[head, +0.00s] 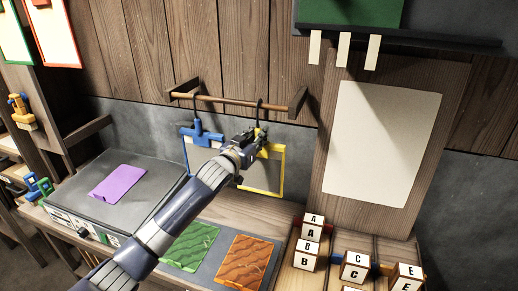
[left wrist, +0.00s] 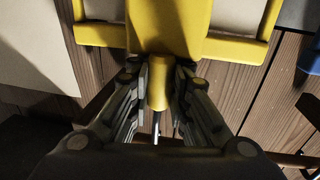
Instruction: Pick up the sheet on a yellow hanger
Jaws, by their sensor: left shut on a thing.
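The yellow hanger (head: 281,172) is a frame with a pale sheet (head: 262,174) in it, below the wooden rod (head: 235,101). A dark hook at its top reaches up to the rod. My left gripper (head: 256,137) is shut on the hanger's upper end and hides part of it. In the left wrist view, the fingers (left wrist: 158,88) close around the narrow yellow neck of the hanger (left wrist: 168,25). A bit of the sheet (left wrist: 236,15) shows beside the yellow middle piece. My right gripper is not in view.
A blue hanger (head: 203,134) hangs on the same rod to the left. A grey box (head: 150,172) with a purple sheet (head: 118,181) stands at left. Green (head: 191,246) and orange (head: 245,262) sheets lie below. Letter blocks (head: 310,236) stand at right, under a blank board (head: 382,142).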

